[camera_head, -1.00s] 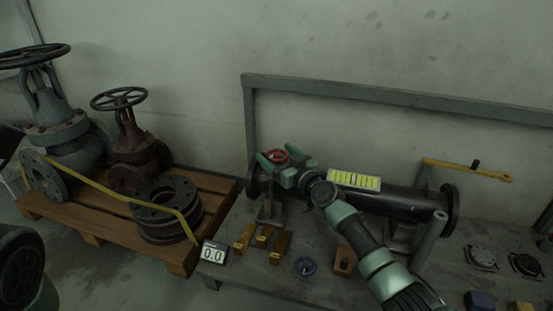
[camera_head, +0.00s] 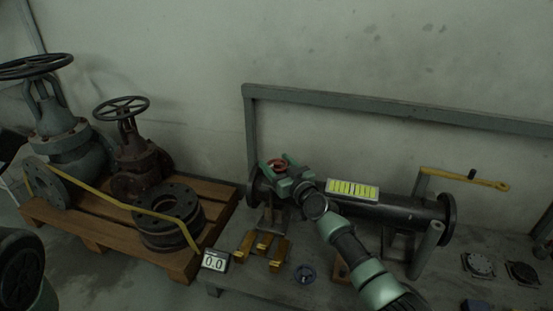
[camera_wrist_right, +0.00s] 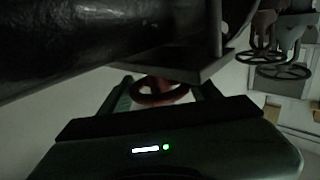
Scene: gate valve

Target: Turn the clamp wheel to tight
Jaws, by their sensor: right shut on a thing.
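The red clamp wheel (camera_head: 277,164) is at the left end of the dark pipe (camera_head: 405,213) on the bench. My right gripper (camera_head: 279,166) reaches it from the right and is shut on it, with a green finger on either side. In the right wrist view the red wheel (camera_wrist_right: 158,92) shows between the two fingers of my right gripper (camera_wrist_right: 163,88), just under a flat metal plate. Part of the wheel is hidden by the fingers and the plate. My left gripper is not in view.
A yellow-green striped panel (camera_head: 352,190) sits by the pipe. A pallet (camera_head: 95,237) with large valves stands left.

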